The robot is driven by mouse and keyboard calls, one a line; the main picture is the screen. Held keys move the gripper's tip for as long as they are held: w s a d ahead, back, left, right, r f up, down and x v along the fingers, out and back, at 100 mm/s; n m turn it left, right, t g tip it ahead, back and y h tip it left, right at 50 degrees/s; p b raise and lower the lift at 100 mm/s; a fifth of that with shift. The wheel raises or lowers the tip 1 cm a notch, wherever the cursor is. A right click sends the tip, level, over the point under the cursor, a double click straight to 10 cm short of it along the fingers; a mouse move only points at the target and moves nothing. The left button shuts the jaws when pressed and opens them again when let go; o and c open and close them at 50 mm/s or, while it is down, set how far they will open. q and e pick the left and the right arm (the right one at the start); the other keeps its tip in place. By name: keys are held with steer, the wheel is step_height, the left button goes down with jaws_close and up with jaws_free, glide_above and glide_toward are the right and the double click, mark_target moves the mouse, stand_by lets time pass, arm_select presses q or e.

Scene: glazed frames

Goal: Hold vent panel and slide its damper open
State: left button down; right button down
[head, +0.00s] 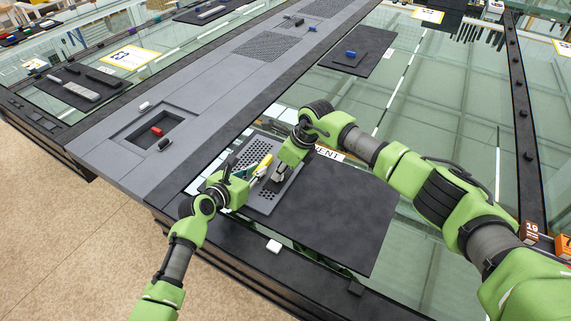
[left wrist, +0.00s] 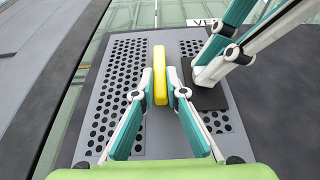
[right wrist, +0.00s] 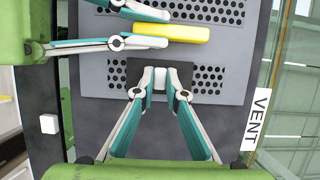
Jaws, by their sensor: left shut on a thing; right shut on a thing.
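The vent panel (head: 262,203) is a grey plate with two fields of round holes, and it also shows in the left wrist view (left wrist: 145,145). A yellow handle (left wrist: 160,62) stands along its middle. My left gripper (left wrist: 161,90) is shut on the handle. The damper (right wrist: 120,75) is a small dark plate lying over the middle of one hole field, with holes visible on both sides of it. My right gripper (right wrist: 160,82) is shut on the damper's small tab, mostly hidden between the fingertips. In the head view both grippers are close together over the panel.
A white VENT label (right wrist: 258,118) lies beside the panel. A dark mat (head: 345,220) is under and right of the panel, on glass. A small white block (head: 273,246) sits on the front frame edge. A grey beam with a recess (head: 160,130) runs along the left.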

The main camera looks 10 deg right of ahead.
arm_select(q)
steer(key=shift+f, duration=0.1)
arm_select(e)
steer(key=shift+s+a, duration=0.5)
steer(key=shift+s, duration=0.1)
steer(key=c, duration=2)
jaws_free()
steer(key=shift+c, duration=0.2)
steer(key=shift+d+r, duration=0.1)
steer(key=shift+d+r, duration=0.15)
steer(key=shift+r, duration=0.1)
steer(key=v, duration=1.1)
steer(key=shift+r, duration=0.15)
